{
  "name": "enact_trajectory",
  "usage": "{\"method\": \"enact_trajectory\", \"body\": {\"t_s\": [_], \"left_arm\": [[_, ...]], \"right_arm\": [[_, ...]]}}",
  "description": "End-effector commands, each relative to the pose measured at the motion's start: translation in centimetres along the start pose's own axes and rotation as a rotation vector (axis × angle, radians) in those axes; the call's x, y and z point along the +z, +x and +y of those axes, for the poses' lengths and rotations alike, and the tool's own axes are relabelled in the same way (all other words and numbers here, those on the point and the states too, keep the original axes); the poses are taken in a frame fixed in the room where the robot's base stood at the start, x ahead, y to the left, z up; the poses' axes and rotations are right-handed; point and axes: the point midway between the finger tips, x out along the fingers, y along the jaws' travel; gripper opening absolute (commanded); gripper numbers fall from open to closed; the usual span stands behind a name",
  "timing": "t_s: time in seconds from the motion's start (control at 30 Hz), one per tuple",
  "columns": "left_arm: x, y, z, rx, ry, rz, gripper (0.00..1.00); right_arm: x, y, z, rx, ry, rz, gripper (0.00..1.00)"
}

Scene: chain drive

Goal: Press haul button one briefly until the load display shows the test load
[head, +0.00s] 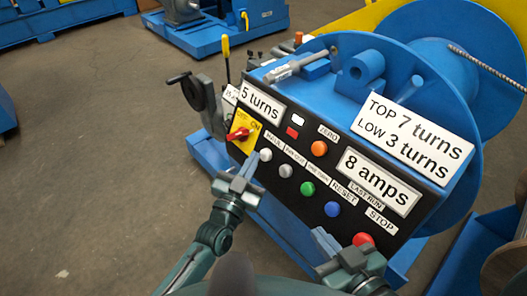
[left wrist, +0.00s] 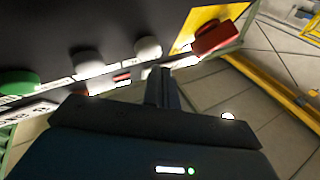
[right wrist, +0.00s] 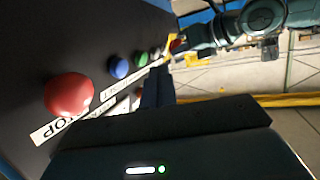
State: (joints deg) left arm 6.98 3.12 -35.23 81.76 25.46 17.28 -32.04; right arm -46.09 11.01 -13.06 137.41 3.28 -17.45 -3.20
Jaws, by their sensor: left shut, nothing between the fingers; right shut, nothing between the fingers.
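The black control panel (head: 300,205) carries a row of buttons. The white button (head: 266,154), by a label like "HAUL", is at its left end, with a second pale button (head: 285,171) beside it. One display (head: 262,104) reads "5 turns"; another display (head: 377,183) reads "8 amps". No display clearly labelled as load is readable. My left gripper (head: 250,168) is shut and empty, its tips close to the white button, which also shows in the left wrist view (left wrist: 148,47); contact cannot be told. My right gripper (head: 322,240) is shut and empty, left of the red stop button (head: 365,240).
A green button (head: 307,188), a blue button (head: 332,209) and an orange button (head: 319,148) share the panel. A red switch (head: 238,134) on a yellow plate is at its left. A blue drum (head: 445,55) stands behind. Open floor (head: 90,150) lies left.

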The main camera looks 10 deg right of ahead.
Motion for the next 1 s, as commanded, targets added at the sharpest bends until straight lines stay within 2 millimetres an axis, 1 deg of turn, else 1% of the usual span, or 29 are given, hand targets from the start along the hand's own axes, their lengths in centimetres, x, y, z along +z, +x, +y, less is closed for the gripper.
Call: {"method": "enact_trajectory", "body": {"t_s": [0.27,0.6,0.73,1.0], "left_arm": [[-0.1,-0.1,-0.1,0.0,0.0,0.0,0.0],[-2.0,-2.2,-1.8,0.0,0.001,-0.001,0.0],[-2.5,-3.1,-2.3,0.0,0.0,-0.001,0.0],[-2.5,-3.5,-2.6,0.0,0.0,0.001,0.0]], "right_arm": [[-0.2,0.0,0.0,0.0,0.0,0.0,0.0],[-2.9,-0.9,-0.1,0.0,0.0,-0.002,0.0],[-3.7,-1.1,-0.1,0.0,0.0,-0.002,0.0],[-3.8,-1.2,-0.1,0.0,0.0,-0.001,0.0]]}}
